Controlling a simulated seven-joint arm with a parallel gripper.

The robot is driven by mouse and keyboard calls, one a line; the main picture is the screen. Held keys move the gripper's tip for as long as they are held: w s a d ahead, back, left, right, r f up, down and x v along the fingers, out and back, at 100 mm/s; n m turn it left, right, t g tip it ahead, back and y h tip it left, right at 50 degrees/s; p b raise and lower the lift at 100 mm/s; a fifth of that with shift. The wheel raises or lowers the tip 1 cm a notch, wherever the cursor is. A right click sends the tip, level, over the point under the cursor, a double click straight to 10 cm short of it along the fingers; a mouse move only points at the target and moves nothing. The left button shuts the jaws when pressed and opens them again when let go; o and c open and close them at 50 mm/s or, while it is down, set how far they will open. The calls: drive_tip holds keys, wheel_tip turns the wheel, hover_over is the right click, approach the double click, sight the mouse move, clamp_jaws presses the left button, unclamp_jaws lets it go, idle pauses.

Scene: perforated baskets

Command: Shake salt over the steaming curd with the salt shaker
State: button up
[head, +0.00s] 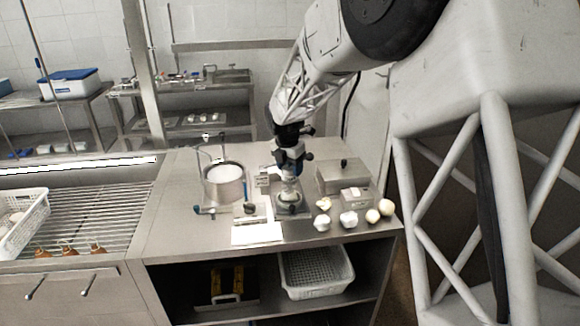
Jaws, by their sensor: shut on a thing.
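My gripper (291,178) points down over the worktop and is shut on a small pale thing, apparently the salt shaker (291,187). It is too small to see clearly. The gap between shaker and dish is hard to judge. A metal pot (224,190) with a smooth white filling stands to the left of my gripper. I cannot tell from this view which of the two holds the curd, and no steam is clearly visible.
Several white lumps (349,219) lie at the front right. A lidded metal box (343,174) stands behind them. A white sheet (257,234) lies at the front edge. A white perforated basket (22,222) stands far left; another basket (317,275) is on the shelf below.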

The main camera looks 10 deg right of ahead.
drive_tip(key=shift+w+a, duration=0.55)
drive_tip(key=shift+w, duration=0.05)
drive_tip(key=shift+s+d, duration=0.1)
drive_tip(key=shift+s+d, duration=1.05)
drive_tip(key=shift+s, duration=0.05)
drive_tip(key=shift+w+a, duration=1.15)
drive_tip(key=shift+w, duration=0.05)
